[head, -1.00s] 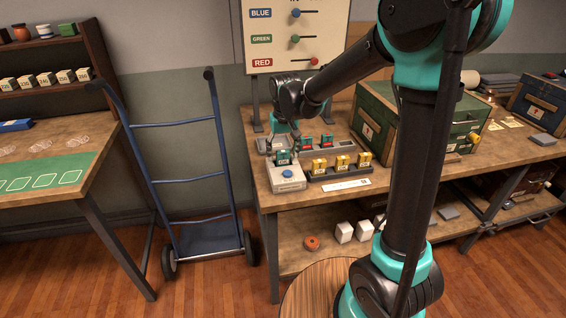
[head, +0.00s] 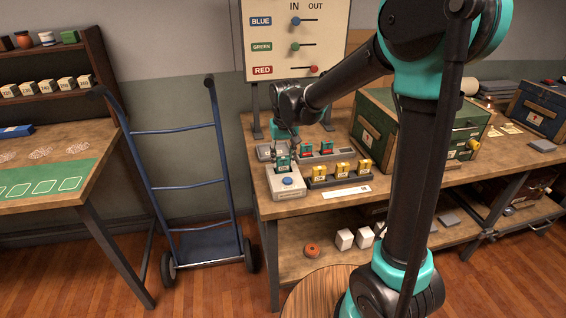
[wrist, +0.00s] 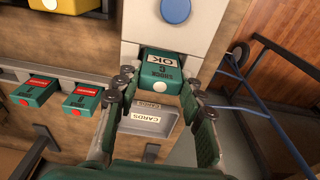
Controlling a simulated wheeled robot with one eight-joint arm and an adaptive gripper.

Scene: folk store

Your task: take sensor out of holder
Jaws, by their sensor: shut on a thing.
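A dark rack with several yellow sensors (head: 343,169) stands right of the holder. Behind it are red-labelled green sensors (head: 326,149) in a grey rack. A grey tray marked "CARDS" (wrist: 148,122) lies behind the holder. A green chest (head: 385,135) is farther right.

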